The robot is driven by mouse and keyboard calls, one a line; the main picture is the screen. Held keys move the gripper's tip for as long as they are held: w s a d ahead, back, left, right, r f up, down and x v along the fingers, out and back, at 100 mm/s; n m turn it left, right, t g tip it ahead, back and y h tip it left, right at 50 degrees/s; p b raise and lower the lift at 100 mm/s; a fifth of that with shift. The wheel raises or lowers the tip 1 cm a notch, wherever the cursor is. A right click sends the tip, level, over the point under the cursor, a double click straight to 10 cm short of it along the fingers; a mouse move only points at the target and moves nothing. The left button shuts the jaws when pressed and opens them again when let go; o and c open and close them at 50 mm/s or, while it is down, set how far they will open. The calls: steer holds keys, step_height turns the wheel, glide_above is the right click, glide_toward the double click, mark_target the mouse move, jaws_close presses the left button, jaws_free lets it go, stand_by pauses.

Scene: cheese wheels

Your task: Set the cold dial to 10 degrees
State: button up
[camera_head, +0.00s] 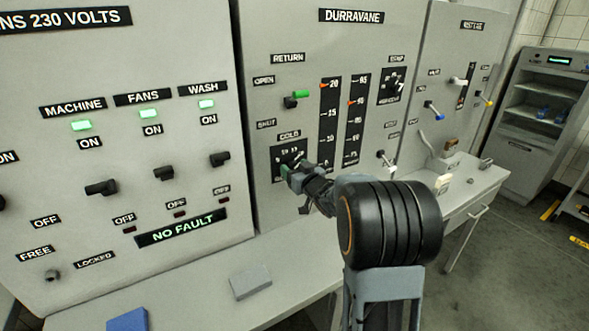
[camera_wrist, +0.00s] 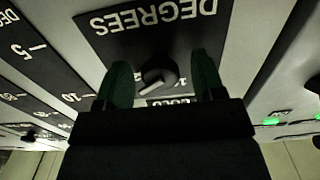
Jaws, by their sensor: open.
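The cold dial shows in the wrist view as a dark round knob (camera_wrist: 158,77) with a white pointer mark, upside down, on a black plate marked DEGREES (camera_wrist: 150,22). The pointer slants to the lower left in that picture; the value it marks cannot be read. In the head view the black dial plate (camera_head: 279,157) sits under the COLD label (camera_head: 289,134), its knob hidden by my gripper (camera_head: 289,172). My gripper's green fingers (camera_wrist: 162,80) are open, one on each side of the knob. Contact cannot be told.
Left of the dial is a panel with switches and a NO FAULT sign (camera_head: 181,229). Right of it are two vertical scales (camera_head: 328,122) and several levers. A desk ledge below holds a grey block (camera_head: 250,281) and a blue one (camera_head: 128,320).

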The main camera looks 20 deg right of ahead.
steer(key=c, duration=0.9)
steer(key=shift+f+n+b, duration=0.1)
steer(key=shift+n+b, duration=0.2)
steer(key=shift+b, duration=0.3)
steer(key=shift+d+n+b, duration=0.1)
steer(key=shift+n+b, duration=6.6)
steer(key=shift+n, duration=0.7)
steer(key=shift+r+n, duration=0.2)
steer(key=shift+n, duration=0.1)
